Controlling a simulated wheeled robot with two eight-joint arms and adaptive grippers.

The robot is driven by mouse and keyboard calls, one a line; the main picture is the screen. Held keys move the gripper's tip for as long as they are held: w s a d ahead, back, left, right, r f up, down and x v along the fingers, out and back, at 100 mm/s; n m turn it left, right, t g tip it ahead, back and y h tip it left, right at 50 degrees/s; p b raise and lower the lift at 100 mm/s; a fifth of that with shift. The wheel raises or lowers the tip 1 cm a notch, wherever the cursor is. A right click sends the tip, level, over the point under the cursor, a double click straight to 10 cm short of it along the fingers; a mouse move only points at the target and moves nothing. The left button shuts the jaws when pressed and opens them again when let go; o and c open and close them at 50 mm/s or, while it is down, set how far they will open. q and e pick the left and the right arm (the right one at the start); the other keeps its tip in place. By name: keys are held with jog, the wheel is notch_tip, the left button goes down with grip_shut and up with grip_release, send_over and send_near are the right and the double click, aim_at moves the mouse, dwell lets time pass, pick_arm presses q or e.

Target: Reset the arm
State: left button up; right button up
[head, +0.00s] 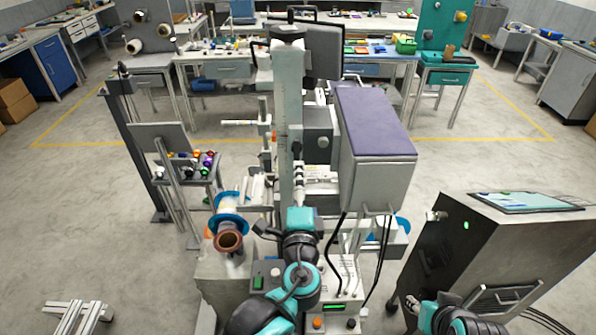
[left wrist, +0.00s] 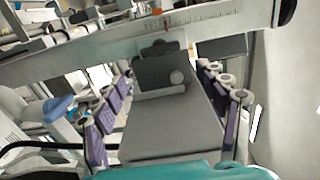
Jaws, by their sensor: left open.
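My left arm rises from the bottom middle of the head view, in front of a tall machine column (head: 290,120). My left gripper (head: 299,195) is at the end of its teal wrist, close to the column; its fingers are hard to make out there. In the left wrist view the left gripper (left wrist: 165,80) has its purple-padded fingers spread wide, with nothing held between them. A pale bar (left wrist: 120,48) with scale marks crosses beyond the fingertips.
A blue-rimmed reel (head: 232,200) and a copper-coloured spool (head: 229,241) sit left of the arm. A grey box with a purple top (head: 372,125) stands right of the column, with cables below. A dark cabinet (head: 480,250) stands at right.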

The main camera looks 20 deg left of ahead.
pick_arm(q)
jog(key=shift+s, duration=0.4)
jog(key=s+a+f+n+g+b, duration=0.2)
jog(key=s+a+f+n+g, duration=0.45)
jog(key=a+f+n, duration=0.35)
jog(key=s+d+f+n+g+h, duration=0.4)
jog(key=s+d+f+n+h, duration=0.1)
jog(key=s, duration=0.3)
jog(key=shift+d+f+b, duration=0.45)
jog(key=shift+d+f, duration=0.2)
jog(key=shift+f, duration=0.1)
